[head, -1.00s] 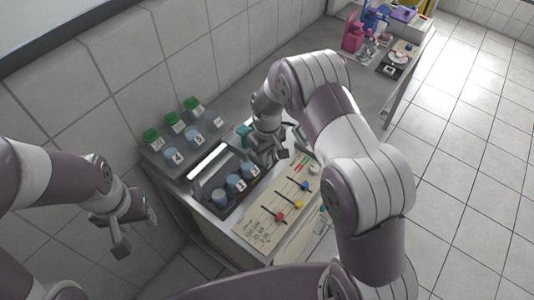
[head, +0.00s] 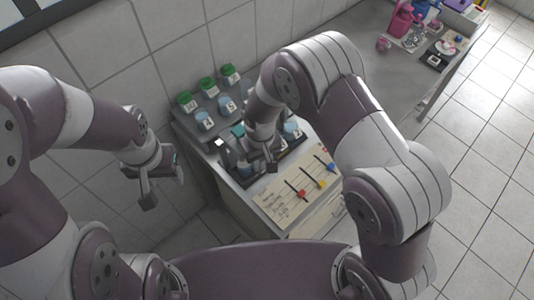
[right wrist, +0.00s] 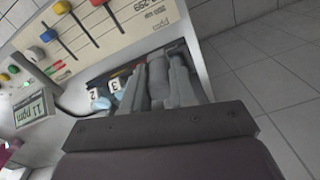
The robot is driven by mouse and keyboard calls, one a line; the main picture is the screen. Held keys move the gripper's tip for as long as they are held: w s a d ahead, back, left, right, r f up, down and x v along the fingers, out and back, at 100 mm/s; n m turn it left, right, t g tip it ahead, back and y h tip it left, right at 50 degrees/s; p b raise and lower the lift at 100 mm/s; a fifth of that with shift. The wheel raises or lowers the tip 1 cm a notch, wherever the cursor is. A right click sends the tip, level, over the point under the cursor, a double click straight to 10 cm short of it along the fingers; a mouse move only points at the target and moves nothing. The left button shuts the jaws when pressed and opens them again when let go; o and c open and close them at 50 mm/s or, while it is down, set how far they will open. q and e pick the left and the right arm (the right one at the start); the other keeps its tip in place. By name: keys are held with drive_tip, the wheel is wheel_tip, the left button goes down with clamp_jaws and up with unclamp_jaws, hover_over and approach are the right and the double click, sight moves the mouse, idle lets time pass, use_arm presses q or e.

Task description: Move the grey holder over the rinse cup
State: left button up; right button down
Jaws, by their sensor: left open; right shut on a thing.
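My right gripper (head: 262,158) is over the dark tray beside the slider panel and hides part of it. In the right wrist view its fingers (right wrist: 160,65) are shut on a grey cylindrical piece (right wrist: 158,82), which looks like the grey holder. Small blue cups numbered 2 (right wrist: 100,103) and 3 (right wrist: 115,84) sit just left of the fingers in that view. One blue cup (head: 291,129) shows right of the gripper in the head view. I cannot tell which cup is the rinse cup. My left gripper (head: 160,182) is open and empty, left of the bench.
A grey rack behind the tray holds green-lidded jars (head: 207,86) and numbered blue cups (head: 204,120). The panel (head: 280,203) has red, yellow and blue slider knobs. Pink and blue items (head: 402,20) stand at the bench's far end. The bench between is largely clear.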

drive_tip(key=c, duration=1.1)
unclamp_jaws()
drive_tip(key=shift+a, duration=0.1)
drive_tip(key=shift+o, duration=1)
drive_tip(key=shift+a, duration=0.1)
use_arm(q)
drive_tip(key=shift+s+a, duration=0.2)
drive_tip(key=shift+a, duration=0.15)
use_arm(e)
drive_tip(key=shift+s+a, duration=0.1)
drive_tip(key=shift+s, duration=0.05)
drive_tip(key=shift+r, duration=0.1)
drive_tip(key=shift+r, duration=0.3)
use_arm(q)
wheel_tip(320, 180, down, 4)
drive_tip(key=b, duration=0.3)
drive_tip(key=shift+w+d+r+b, duration=0.1)
drive_tip(key=shift+d+r+b, duration=0.1)
drive_tip(key=shift+b, duration=0.1)
use_arm(e)
wheel_tip(320, 180, up, 12)
